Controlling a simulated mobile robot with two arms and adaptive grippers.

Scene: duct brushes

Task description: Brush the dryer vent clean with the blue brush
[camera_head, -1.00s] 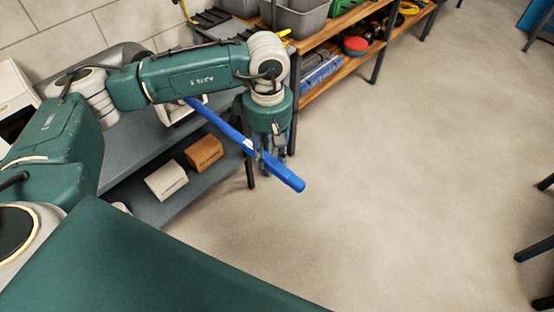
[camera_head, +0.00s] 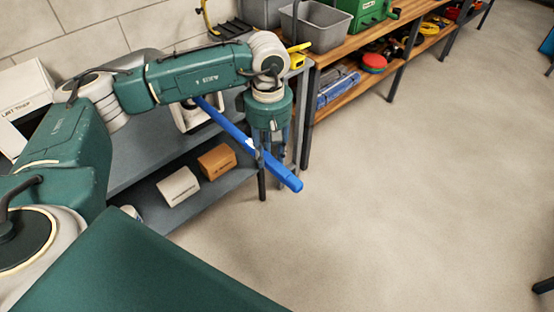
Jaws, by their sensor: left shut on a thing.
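The blue brush (camera_head: 279,175) is a long blue rod, slanting from upper left to lower right. My left gripper (camera_head: 268,152) points down and is shut on the brush near its lower right end. The brush's upper left end passes behind my left arm, so its head is hidden. A white housing with a dark opening (camera_head: 186,119) stands on the grey shelf unit behind the brush; I cannot tell whether it is the dryer vent. The brush overlaps it in the picture, but I cannot tell whether they touch. My right gripper is out of view.
The grey shelf unit (camera_head: 140,168) holds a white box (camera_head: 178,187) and an orange-brown box (camera_head: 217,160) low down. A white box with lettering (camera_head: 27,95) is at far left. A wooden workbench (camera_head: 335,53) carries grey bins (camera_head: 318,30).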

